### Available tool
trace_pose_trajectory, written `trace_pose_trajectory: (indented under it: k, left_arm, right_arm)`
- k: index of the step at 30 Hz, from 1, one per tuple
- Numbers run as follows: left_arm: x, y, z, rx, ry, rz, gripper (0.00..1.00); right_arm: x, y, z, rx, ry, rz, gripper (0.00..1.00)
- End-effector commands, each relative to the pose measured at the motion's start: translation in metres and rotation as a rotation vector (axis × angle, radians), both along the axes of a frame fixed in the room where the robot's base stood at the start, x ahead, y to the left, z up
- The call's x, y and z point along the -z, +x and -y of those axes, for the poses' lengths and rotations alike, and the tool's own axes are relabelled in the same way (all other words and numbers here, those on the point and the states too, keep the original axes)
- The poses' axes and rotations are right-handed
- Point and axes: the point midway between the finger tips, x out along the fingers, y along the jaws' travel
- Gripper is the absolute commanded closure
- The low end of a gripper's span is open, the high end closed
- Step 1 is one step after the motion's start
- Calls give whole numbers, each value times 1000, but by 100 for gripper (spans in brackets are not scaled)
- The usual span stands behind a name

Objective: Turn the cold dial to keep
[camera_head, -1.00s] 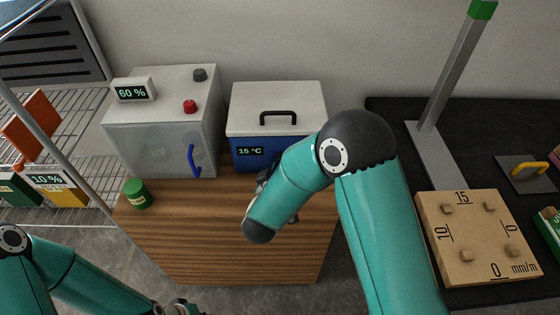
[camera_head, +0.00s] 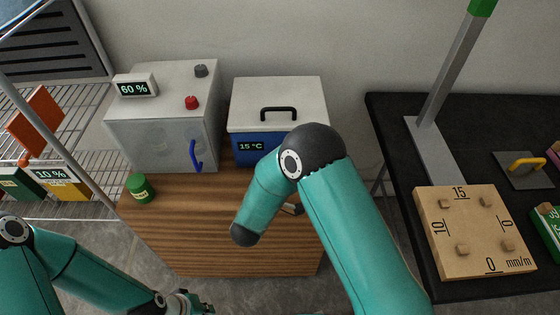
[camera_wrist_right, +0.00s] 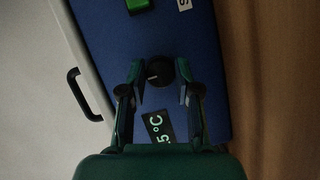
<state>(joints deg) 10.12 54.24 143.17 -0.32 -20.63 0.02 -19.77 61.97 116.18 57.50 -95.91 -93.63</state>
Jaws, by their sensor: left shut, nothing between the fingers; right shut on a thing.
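The cold box (camera_head: 262,147) is blue with a white lid and a black handle, and stands on the wooden cabinet. Its display (camera_head: 250,146) reads 15 °C. In the right wrist view the cold dial (camera_wrist_right: 158,72) is a small black knob with a white mark pointing left, on the blue front (camera_wrist_right: 200,35). My right gripper (camera_wrist_right: 160,80) is shut on the dial, one finger at each side. In the head view my right arm hides the dial and most of that gripper. My left gripper (camera_head: 198,304) is shut and empty at the bottom edge, away from the box.
A grey cabinet with a 60 % display (camera_head: 135,87), red knob (camera_head: 191,102) and blue handle (camera_head: 195,155) stands left of the box. A green jar (camera_head: 139,187) is at the wooden top's left edge. A wooden dial board (camera_head: 475,230) lies on the black table at right.

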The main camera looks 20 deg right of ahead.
Motion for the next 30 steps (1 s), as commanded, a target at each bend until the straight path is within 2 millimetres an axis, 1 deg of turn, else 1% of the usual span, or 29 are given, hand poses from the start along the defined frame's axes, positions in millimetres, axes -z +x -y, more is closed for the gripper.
trace_pose_trajectory:
  k: [1,13,14,18,26,30]
  left_arm:
    - [0,0,0,0,0,0,100]
    - [0,0,0,0,0,0,100]
    - [0,0,0,0,0,0,100]
    - [0,0,0,0,0,0,100]
    - [0,0,0,0,0,0,100]
    - [-1,0,0,0,0,0,100]
  right_arm:
    - [2,1,-4,-14,-3,-5,100]
    - [2,1,-5,-17,-10,-8,100]
    - [2,1,-5,-17,-10,-8,66]
    - [2,1,-4,-13,-11,-7,43]
    - [1,1,-2,-8,-10,-6,43]
    - [1,-3,-6,-9,-10,-5,43]
